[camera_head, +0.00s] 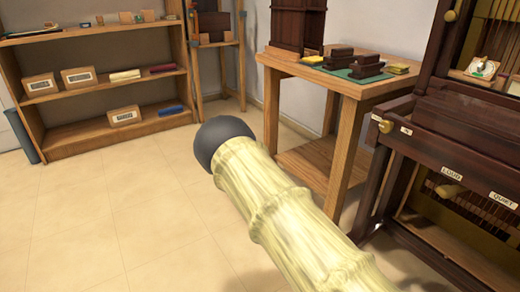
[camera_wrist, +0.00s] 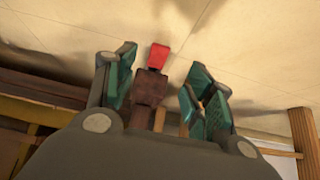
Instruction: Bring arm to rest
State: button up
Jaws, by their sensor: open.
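In the wrist view my gripper (camera_wrist: 163,68) is open, its two teal-padded fingers spread apart. A brown piece with a red end (camera_wrist: 158,56) shows between the fingers. I cannot tell how far it is from them, and its lower part is hidden behind the gripper body. In the head view my pale, ringed arm with its dark rounded end reaches up from the bottom right to the middle of the picture. The gripper cannot be made out there.
A dark wooden piano-like cabinet (camera_head: 455,125) stands at the right, beside a wooden table (camera_head: 345,84) with a green mat (camera_head: 347,72) and dark blocks on it. A shelf unit (camera_head: 100,95) with several boxes stands at the back left. The tiled floor (camera_head: 105,235) at the left is clear.

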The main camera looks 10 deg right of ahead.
jog(key=s+f+n+g+y+p, duration=0.1)
jog(key=s+n, duration=0.2)
jog(key=s, duration=0.6)
jog(key=s+f+n+g+p, duration=0.1)
jog(key=s+n+p, duration=0.15)
jog(key=s, duration=0.65)
jog(key=s+a+r+n+y+p, duration=0.1)
jog(key=s+a+r+n+y, duration=0.2)
jog(key=s+a, duration=0.45)
jog(key=s+a+r+n+y+p, duration=0.15)
jog(key=s+a+n, duration=0.3)
jog(key=s, duration=0.65)
notch_tip(320, 180, up, 38)
jog(key=p, duration=3.7)
jog(key=shift+a+r+g+y, duration=0.15)
jog(key=shift+a+g+y, duration=0.15)
jog(key=shift+a+y, duration=0.15)
jog(key=shift+w, duration=0.1)
